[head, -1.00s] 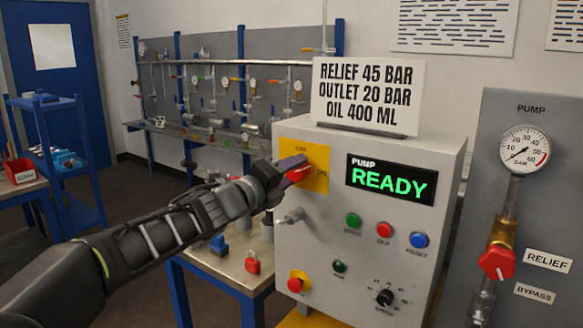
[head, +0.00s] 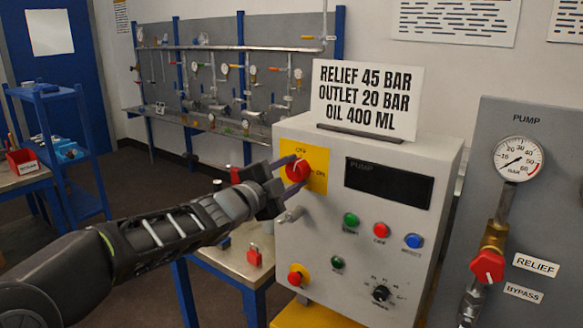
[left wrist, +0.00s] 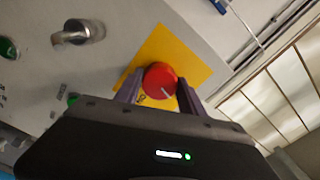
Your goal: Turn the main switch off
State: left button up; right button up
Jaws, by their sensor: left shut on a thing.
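The main switch is a red rotary knob (head: 297,169) on a yellow plate (head: 318,170) at the upper left of the grey pump cabinet's front. My left gripper (head: 294,172) is shut on the knob, with one finger above it and one below. In the left wrist view the red knob (left wrist: 159,80) sits between the two purple-grey fingers, its white mark pointing to the lower right. The pump display (head: 388,182) is dark, with no lit word. My right gripper is not in view.
Below the display are green, red and blue buttons (head: 381,230). A metal handle (head: 290,215) sticks out below the switch. A red-and-yellow stop button (head: 297,277) is lower down. A sign (head: 367,98) stands on the cabinet. A gauge panel (head: 535,200) is at right.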

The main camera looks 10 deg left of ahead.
pick_arm(q)
jog(key=shift+n+p, duration=0.55)
jog(key=shift+n, duration=0.95)
jog(key=shift+f, duration=0.1)
jog(key=o, duration=1.4)
jog(key=shift+c, duration=0.2)
jog(key=b+v, duration=0.1)
jog(key=v, duration=0.7)
jog(key=shift+w, duration=0.1)
